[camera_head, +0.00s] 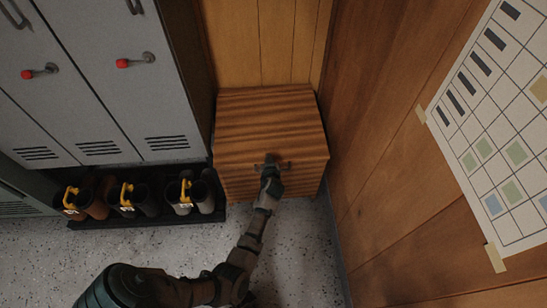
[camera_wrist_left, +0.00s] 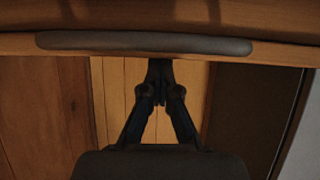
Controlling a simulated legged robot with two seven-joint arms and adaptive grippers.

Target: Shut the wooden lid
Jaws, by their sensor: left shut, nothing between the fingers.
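The wooden chest (camera_head: 240,185) stands in the corner between the lockers and the wood wall. Its striped wooden lid (camera_head: 265,118) looks down over the chest; I cannot tell whether a small gap is left at the front. A dark bar handle (camera_head: 284,166) sits at the lid's front edge. My left gripper (camera_head: 268,164) is at this handle, shut and empty, and hides part of it. In the left wrist view, the shut fingertips (camera_wrist_left: 159,88) are close to the grey handle (camera_wrist_left: 145,43); contact is unclear. My right gripper is not in view.
Grey lockers (camera_head: 110,75) with red-tipped handles stand on the left. Several boots with yellow tags (camera_head: 127,198) stand on a dark tray below them. A wood wall (camera_head: 385,170) with a paper chart (camera_head: 495,135) is close on the right. Speckled floor (camera_head: 300,245) in front is clear.

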